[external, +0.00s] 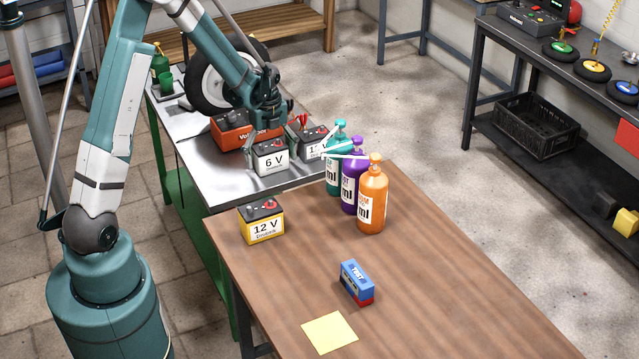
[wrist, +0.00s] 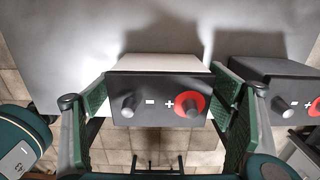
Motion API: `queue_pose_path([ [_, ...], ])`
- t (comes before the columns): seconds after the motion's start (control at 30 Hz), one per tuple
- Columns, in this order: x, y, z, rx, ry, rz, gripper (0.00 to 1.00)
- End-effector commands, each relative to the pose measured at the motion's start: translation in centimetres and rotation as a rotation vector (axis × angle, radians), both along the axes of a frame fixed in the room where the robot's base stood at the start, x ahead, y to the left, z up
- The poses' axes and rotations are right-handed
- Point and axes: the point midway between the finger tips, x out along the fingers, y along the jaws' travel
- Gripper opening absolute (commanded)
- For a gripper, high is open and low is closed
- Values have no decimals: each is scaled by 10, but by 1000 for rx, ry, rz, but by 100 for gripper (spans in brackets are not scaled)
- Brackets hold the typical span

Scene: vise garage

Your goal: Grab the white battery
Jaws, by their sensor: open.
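A white battery marked 6 V (external: 270,157), with a dark top, stands upright near the front edge of the grey metal table. A second pale battery marked 12 V (external: 314,144) stands just right of it. My gripper (external: 273,133) is over the 6 V battery, pointing down. In the wrist view, my gripper (wrist: 162,90) is open, with a green-padded finger on each side of a battery (wrist: 158,63) showing minus and plus terminals. Whether the fingers touch it is unclear. The neighbouring dark-topped battery (wrist: 275,72) lies close beyond the right finger.
A red-orange battery (external: 232,130) and a wheel (external: 205,82) are behind. A yellow 12 V battery (external: 262,222), several bottles (external: 372,200), a blue box (external: 356,282) and a yellow note (external: 330,333) are on the wooden table (external: 450,290), whose right part is clear.

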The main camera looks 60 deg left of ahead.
Motion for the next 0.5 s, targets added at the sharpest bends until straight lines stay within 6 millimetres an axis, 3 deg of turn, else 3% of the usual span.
queue_pose_path([
  [0.2,0,0,0,0,0,0,80],
  [0.5,0,0,0,0,0,0,40],
])
